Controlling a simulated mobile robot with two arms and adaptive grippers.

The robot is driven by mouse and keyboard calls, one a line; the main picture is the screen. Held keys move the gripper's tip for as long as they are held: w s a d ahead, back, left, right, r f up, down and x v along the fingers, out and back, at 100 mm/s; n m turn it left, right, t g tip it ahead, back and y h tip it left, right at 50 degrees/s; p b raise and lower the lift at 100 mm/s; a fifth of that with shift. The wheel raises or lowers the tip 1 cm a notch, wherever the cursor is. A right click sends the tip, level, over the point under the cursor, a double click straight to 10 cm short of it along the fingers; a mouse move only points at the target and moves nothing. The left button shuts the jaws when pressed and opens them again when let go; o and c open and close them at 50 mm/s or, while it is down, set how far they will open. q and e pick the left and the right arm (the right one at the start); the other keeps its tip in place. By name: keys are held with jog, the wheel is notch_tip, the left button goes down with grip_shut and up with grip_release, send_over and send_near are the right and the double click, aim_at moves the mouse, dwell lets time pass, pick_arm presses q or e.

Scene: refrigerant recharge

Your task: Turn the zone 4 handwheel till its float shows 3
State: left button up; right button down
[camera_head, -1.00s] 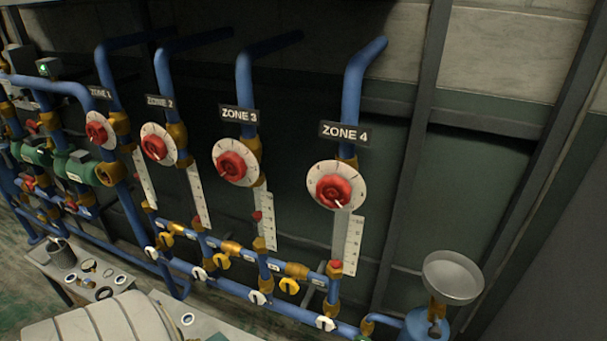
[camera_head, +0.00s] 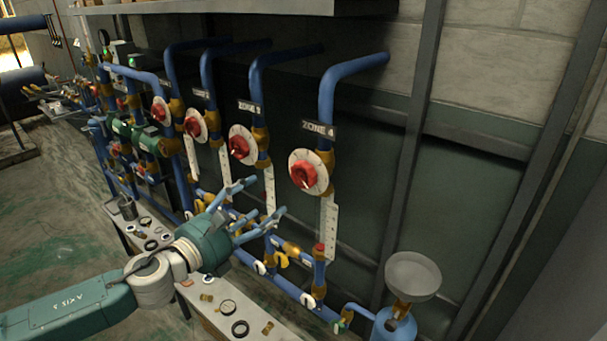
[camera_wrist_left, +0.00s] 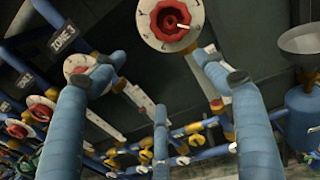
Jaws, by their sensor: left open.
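The zone 4 handwheel (camera_head: 305,174) is a red knob with a white pointer on a round white dial, beside the black ZONE 4 sign (camera_head: 319,129). It also shows at the top of the left wrist view (camera_wrist_left: 171,21). Below it is the white float scale (camera_head: 329,222) with a red float (camera_head: 319,249) near its bottom; its figures are too small to read. My left gripper (camera_head: 263,205) is open and empty, below and left of the zone 4 handwheel and apart from it. In the left wrist view its spread fingers (camera_wrist_left: 160,70) point toward the wheel. My right gripper is not in view.
The zone 3 handwheel (camera_head: 240,147) and further wheels stand in a row to the left. Blue pipes with brass fittings and yellow valves (camera_head: 280,260) run below. A bench (camera_head: 262,297) holds small rings. A blue cylinder (camera_head: 393,326) with a grey pan (camera_head: 413,274) stands at right.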

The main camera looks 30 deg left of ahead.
aim_at(301, 177)
pick_arm(q)
jog(key=w+d+r+m, duration=0.1)
jog(key=w, duration=0.1)
jog(key=w+d+r+h, duration=0.1)
jog(key=w+d+r+m, duration=0.1)
jog(key=w+d, duration=0.1)
jog(key=shift+w+d+r+m+t+h+b, duration=0.1)
jog(key=shift+w+r+m+t+h+b, duration=0.2)
jog(key=shift+w+b, duration=0.1)
jog(key=w+b, duration=0.1)
jog(key=w, duration=0.1)
jog(key=shift+w+f+b, duration=0.3)
jog(key=shift+w+b, duration=0.1)
jog(key=shift+w+d+r+b, duration=0.1)
jog(key=shift+w+b, duration=0.85)
jog(key=shift+b, duration=0.05)
jog(key=shift+w+r, duration=0.1)
jog(key=shift+r, duration=0.05)
jog(key=c, duration=0.9)
jog(key=shift+c, duration=1.2)
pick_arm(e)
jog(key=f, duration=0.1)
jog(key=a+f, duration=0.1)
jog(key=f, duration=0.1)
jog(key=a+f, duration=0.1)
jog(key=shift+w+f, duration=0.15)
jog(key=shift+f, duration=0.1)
